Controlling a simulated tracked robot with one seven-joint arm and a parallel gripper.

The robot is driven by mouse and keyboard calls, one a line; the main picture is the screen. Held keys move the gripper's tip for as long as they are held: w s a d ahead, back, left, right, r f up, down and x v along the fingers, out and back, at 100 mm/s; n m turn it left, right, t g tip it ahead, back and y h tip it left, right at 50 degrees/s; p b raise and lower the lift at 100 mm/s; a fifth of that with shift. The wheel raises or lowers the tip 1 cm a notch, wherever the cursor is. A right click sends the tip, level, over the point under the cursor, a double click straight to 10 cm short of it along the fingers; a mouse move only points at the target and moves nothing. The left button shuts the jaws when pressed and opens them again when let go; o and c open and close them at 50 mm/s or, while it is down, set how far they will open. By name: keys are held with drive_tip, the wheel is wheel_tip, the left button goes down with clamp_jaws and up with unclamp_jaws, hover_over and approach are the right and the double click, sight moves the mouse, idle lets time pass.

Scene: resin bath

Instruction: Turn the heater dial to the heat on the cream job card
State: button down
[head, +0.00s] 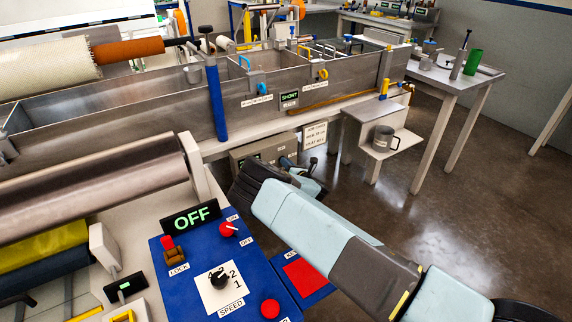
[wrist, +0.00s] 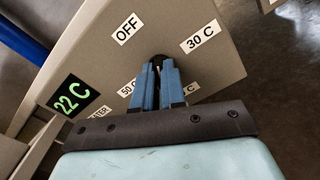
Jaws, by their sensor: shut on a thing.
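The heater (wrist: 95,60) is a beige box in the wrist view, with plates reading OFF, 30 C and 50 C. Another plate ending in C is partly hidden behind my fingers. Its green display (wrist: 72,102) reads 22 C. The dark dial (wrist: 158,59) is mostly hidden between my blue fingers; its pointer cannot be made out. My gripper (wrist: 163,75) is shut on the dial. In the head view the heater (head: 240,158) sits under the bath, with my gripper (head: 294,165) at its front. The cream job card (head: 314,135) hangs beside it; its small print is too blurred to read surely.
The steel bath (head: 200,128) runs above the heater. A blue control panel (head: 180,285) with an OFF display (head: 190,217) stands in front. A step stand (head: 375,120) with a grey mug (head: 383,138) is to the right. The floor beyond my arm is clear.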

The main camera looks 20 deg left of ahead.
drive_tip(key=shift+s+d+f+m, duration=0.1)
drive_tip(key=shift+f+m, duration=0.1)
drive_tip(key=shift+m, duration=4.8)
drive_tip(key=shift+w+d+f+m, duration=0.1)
drive_tip(key=shift+f+m, duration=0.15)
drive_tip(key=shift+m, duration=4.75)
drive_tip(key=shift+s+f+m, duration=0.1)
drive_tip(key=shift+f+m, duration=0.1)
drive_tip(key=shift+m, duration=4.8)
drive_tip(key=c, duration=1.2)
unclamp_jaws()
drive_tip(key=shift+a+r, duration=0.1)
drive_tip(key=shift+a, duration=0.05)
